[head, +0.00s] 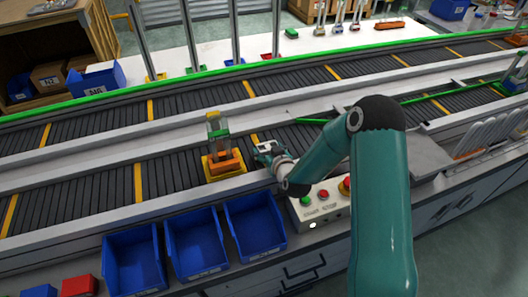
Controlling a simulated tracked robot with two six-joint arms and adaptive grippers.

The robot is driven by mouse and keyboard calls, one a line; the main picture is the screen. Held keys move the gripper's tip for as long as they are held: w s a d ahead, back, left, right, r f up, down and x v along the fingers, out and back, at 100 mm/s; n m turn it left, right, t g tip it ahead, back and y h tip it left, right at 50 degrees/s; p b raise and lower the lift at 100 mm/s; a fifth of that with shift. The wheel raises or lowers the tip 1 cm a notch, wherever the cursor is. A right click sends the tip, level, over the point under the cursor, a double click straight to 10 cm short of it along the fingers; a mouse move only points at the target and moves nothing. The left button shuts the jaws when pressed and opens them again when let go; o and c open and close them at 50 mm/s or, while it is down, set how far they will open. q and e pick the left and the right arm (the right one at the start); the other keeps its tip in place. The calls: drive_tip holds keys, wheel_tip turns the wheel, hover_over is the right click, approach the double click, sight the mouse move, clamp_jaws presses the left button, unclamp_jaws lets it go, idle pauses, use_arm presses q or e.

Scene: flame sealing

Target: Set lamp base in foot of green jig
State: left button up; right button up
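My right gripper (267,149) is over the conveyor, just right of a yellow plate (236,173). Its fingers are too small to tell open from shut. An orange block (224,162) sits on the plate. A clear upright part with a green piece (217,128) and a yellow top stands above it. A tall grey post with a green foot (196,69) stands on the white back table and may be the green jig. I cannot tell for certain which thing is the lamp base. My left gripper is not in view.
Similar posts have yellow (155,76), blue (235,62) and red feet. The roller conveyor (80,189) runs across, with metal rails. Open blue bins (196,243) and a button box (320,204) line the near side. Several small items stand at the back right.

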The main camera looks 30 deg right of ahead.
drive_tip(key=o, duration=0.3)
drive_tip(key=shift+r, duration=0.15)
